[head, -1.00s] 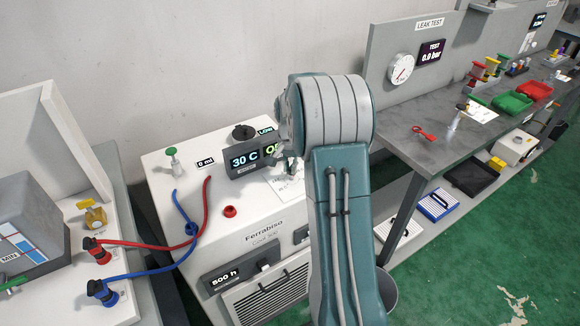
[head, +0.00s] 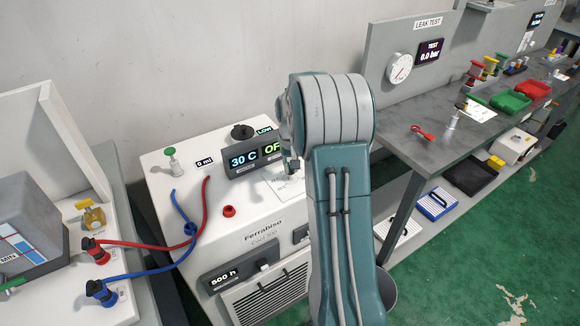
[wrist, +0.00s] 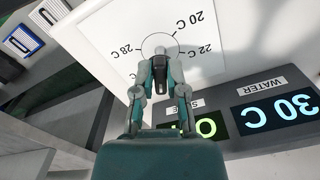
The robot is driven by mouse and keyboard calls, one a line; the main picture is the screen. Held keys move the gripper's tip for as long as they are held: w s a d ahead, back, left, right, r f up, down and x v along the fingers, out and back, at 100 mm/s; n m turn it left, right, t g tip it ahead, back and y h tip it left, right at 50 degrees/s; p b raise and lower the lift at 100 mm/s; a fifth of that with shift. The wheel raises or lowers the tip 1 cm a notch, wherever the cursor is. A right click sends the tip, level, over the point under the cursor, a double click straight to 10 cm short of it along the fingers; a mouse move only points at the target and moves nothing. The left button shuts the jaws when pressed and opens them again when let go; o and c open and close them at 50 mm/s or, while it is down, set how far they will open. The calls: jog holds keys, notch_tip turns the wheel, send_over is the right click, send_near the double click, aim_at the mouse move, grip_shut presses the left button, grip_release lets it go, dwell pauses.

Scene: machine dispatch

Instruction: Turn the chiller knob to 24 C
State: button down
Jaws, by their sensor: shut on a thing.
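The chiller (head: 255,205) is a white cabinet in the head view. Its display (head: 245,160) reads 30 C, with a green readout beside it partly hidden by my arm. In the wrist view, the chiller's knob (wrist: 160,74) is a dark grip at a circular dial with printed marks. Marks of 20 C, 22 C and 28 C show around it; no 24 C mark is visible. My gripper (wrist: 160,66) is shut on the knob, one finger on each side. In the head view my gripper (head: 291,165) is mostly hidden behind my arm.
Red and blue hoses (head: 150,243) run from the left bench to the chiller top. A green-handled valve (head: 171,158) and a black cap (head: 242,132) stand on the chiller. The leak test bench (head: 440,130) is at the right, with trays and tools.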

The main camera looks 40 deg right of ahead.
jog(key=shift+d+n, duration=0.15)
jog(key=shift+n, duration=2.05)
jog(key=c, duration=0.7)
grip_release()
jog(key=shift+f, duration=0.1)
notch_tip(320, 180, up, 12)
jog(key=shift+w, duration=0.1)
